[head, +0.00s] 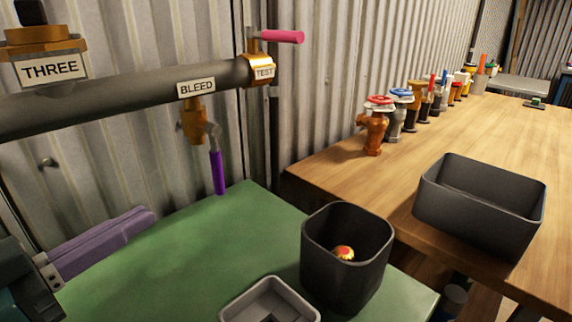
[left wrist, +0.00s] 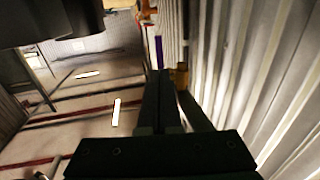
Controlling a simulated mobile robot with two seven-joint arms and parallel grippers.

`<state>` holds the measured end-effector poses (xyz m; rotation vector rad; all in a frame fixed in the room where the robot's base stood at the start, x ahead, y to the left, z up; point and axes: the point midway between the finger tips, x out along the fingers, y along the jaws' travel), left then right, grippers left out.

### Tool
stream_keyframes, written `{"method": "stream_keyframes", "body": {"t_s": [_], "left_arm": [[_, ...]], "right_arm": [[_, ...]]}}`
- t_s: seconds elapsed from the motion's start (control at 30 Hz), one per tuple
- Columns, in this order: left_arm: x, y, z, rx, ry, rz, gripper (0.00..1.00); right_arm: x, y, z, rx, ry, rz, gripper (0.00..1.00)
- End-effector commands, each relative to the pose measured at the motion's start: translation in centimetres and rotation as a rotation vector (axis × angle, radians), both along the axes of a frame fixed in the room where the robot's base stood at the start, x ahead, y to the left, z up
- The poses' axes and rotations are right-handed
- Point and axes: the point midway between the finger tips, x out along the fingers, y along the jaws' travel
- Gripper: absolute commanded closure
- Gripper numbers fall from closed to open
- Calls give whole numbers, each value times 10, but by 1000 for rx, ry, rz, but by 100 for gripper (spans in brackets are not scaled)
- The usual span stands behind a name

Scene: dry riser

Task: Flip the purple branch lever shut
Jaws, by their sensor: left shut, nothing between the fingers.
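The purple branch lever (head: 217,172) hangs down from a brass valve (head: 193,122) under the BLEED label on the dark horizontal pipe. Its handle points nearly straight down, just above the far edge of the green surface. In the left wrist view the purple lever (left wrist: 158,52) shows just beyond my fingertips. My left gripper (head: 148,214) comes in from the left, low, pointing toward the lever. Its fingers are shut and empty, and they appear left of the lever with a gap in the head view. My right gripper is not in view.
A pink lever (head: 283,36) sits at the TEST pipe end. A black bin (head: 346,283) with a round red-yellow item and a grey tray (head: 232,310) stand on the green surface (head: 160,270). A wooden bench (head: 400,170) at right holds several valves and a dark box (head: 480,222).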

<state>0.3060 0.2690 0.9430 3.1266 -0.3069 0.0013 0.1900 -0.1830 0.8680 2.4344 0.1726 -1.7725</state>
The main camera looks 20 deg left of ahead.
Motion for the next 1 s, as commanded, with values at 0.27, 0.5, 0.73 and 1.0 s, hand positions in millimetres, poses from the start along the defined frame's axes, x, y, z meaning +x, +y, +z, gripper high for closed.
{"method": "stream_keyframes", "body": {"t_s": [0.27,0.5,0.73,1.0], "left_arm": [[59,-11,0,0,-4,-1,100],[86,-17,-1,0,0,-1,100],[91,-18,0,0,1,-1,100],[90,-18,-1,-1,-1,-1,100]], "right_arm": [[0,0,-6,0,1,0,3],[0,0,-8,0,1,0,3],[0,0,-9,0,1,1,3],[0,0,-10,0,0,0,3]]}}
